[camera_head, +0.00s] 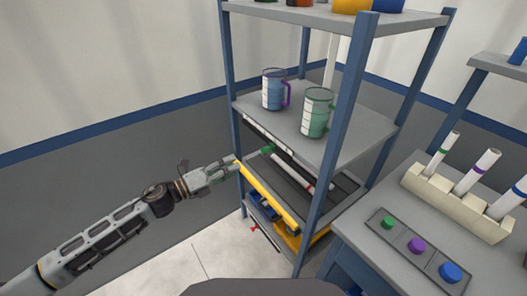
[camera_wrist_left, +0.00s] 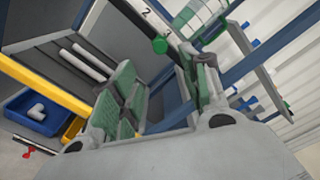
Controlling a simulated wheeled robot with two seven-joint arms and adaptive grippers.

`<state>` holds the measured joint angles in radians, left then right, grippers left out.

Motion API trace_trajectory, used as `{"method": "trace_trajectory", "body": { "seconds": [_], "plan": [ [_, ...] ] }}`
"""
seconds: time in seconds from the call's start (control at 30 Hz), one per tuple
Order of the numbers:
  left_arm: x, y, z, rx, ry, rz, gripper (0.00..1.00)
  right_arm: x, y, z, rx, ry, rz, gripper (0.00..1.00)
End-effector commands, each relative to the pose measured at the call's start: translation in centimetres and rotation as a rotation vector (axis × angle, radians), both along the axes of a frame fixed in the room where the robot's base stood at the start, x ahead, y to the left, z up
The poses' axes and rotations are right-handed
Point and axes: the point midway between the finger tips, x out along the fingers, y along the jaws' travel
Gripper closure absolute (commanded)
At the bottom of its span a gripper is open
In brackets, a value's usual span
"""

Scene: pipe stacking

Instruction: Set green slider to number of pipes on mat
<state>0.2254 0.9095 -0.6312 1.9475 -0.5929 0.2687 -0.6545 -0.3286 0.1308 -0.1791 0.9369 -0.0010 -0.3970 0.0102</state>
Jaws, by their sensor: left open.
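The green slider knob (camera_head: 267,150) sits at the front edge of the middle shelf, by a white number strip (camera_head: 262,136). My right gripper is not in view.
A yellow bar (camera_head: 268,197) edges the lower shelf near my left gripper. Blue rack posts (camera_head: 340,120) stand around it. Two mugs (camera_head: 318,112) stand on the shelf above. A blue bin (camera_wrist_left: 37,110) sits lower. A side table holds coloured buttons (camera_head: 417,245) and a tube holder (camera_head: 450,205).

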Motion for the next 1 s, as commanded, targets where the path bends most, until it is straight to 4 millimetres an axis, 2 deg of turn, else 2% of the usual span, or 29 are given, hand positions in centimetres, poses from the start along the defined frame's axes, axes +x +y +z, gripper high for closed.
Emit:
{"method": "trace_trajectory", "body": {
  "seconds": [0.57, 1.0],
  "plan": [
    [0.5, -0.6, 0.0, -0.003, 0.002, 0.003, 0.54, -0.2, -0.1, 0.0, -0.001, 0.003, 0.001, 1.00],
    [2.2, -3.0, 0.1, -0.002, 0.001, 0.003, 0.54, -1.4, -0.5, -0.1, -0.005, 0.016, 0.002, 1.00]
  ]
}}
